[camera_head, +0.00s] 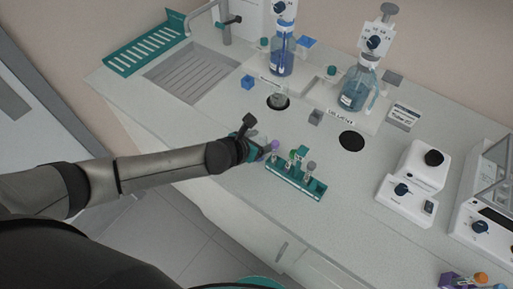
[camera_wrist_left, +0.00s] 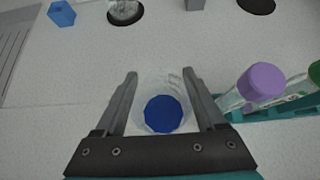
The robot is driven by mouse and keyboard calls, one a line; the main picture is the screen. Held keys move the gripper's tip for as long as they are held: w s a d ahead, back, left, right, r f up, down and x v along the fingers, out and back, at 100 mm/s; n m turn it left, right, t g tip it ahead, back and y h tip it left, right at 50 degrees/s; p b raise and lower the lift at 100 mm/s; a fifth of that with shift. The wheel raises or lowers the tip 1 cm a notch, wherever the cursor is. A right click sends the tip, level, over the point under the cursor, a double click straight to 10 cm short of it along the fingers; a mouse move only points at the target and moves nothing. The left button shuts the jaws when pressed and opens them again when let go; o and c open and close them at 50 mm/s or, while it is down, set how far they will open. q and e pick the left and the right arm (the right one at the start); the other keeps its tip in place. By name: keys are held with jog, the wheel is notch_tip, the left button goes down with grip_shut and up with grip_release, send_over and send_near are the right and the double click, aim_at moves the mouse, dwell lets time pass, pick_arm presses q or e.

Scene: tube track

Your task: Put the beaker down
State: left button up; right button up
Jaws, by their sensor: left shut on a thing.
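My left gripper (camera_head: 257,149) reaches in from the left over the front of the bench, just left of the teal tube rack. In the left wrist view, the gripper (camera_wrist_left: 160,76) is shut on a clear beaker (camera_wrist_left: 163,112) with blue inside, one finger on each side. In the head view, I cannot make out this beaker behind the gripper. I cannot tell whether its base touches the bench. My right gripper is not in view.
The teal rack (camera_head: 296,182) with several capped tubes stands close to the right. A purple-capped tube (camera_wrist_left: 261,82) is nearest the gripper. Behind are a glass vessel (camera_head: 278,101) at one round hole, another dark hole (camera_head: 351,141), and two blue-liquid bottles.

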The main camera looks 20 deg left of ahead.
pick_arm(q)
jog(key=c, duration=0.5)
jog(key=shift+r, duration=0.1)
